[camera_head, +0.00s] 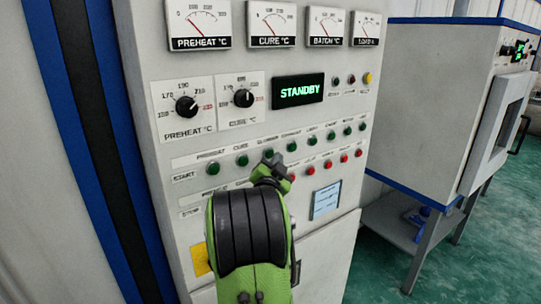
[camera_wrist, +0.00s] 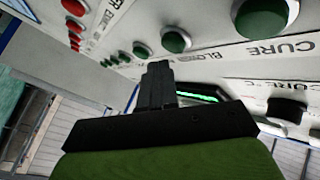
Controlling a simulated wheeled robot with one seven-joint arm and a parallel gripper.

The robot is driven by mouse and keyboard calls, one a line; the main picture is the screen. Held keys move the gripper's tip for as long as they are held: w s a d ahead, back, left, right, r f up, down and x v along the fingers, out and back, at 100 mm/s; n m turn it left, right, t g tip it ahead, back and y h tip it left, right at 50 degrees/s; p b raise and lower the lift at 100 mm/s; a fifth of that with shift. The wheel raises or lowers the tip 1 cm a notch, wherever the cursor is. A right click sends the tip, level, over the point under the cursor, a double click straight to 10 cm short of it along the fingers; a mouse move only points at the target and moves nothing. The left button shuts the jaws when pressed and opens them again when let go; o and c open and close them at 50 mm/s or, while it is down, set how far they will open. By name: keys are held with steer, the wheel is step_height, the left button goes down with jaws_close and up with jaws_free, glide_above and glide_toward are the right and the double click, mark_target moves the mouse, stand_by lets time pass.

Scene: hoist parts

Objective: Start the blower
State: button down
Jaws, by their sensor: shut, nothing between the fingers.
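The grey control panel (camera_head: 150,125) carries a row of green START buttons. The blower button (camera_head: 268,153) is the third green button from the left, under the blower label. It also shows in the wrist view as a green button (camera_wrist: 175,40) beside the blower label (camera_wrist: 203,57). My gripper (camera_head: 272,162) is shut and empty, with its tips close to the blower button. In the wrist view the shut fingers (camera_wrist: 158,68) end just short of that button in the picture; I cannot tell whether they touch. The display (camera_head: 298,91) reads STANDBY.
The green cure button (camera_head: 243,160) and exhaust button (camera_head: 292,146) flank the blower button closely. Red STOP buttons (camera_head: 328,164) run below, partly hidden by my arm. Two knobs (camera_head: 186,106) stick out above. A grey cabinet (camera_head: 445,80) stands at the right.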

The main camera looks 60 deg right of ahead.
steer(key=shift+w, duration=0.1)
steer(key=shift+w+d+b, duration=0.2)
steer(key=shift+w+b, duration=0.1)
steer(key=shift+b, duration=0.15)
steer(key=shift+w+d, duration=0.2)
steer(key=shift+w, duration=0.2)
stand_by(0.7)
steer(key=shift+s+b, duration=0.1)
steer(key=shift+b, duration=0.25)
steer(key=shift+s+a+b, duration=0.4)
steer(key=shift+s+b, duration=0.1)
steer(key=shift+s, duration=0.2)
steer(key=shift+s+a+b, duration=0.35)
steer(key=shift+s+a, duration=0.05)
steer(key=shift+s, duration=0.35)
steer(key=shift+s+a+b, duration=0.3)
steer(key=shift+s+a, duration=0.05)
steer(key=shift+s, duration=0.4)
steer(key=shift+s+a+b, duration=0.35)
steer(key=shift+s+a, duration=0.05)
steer(key=shift+s, duration=0.35)
steer(key=shift+w, duration=0.1)
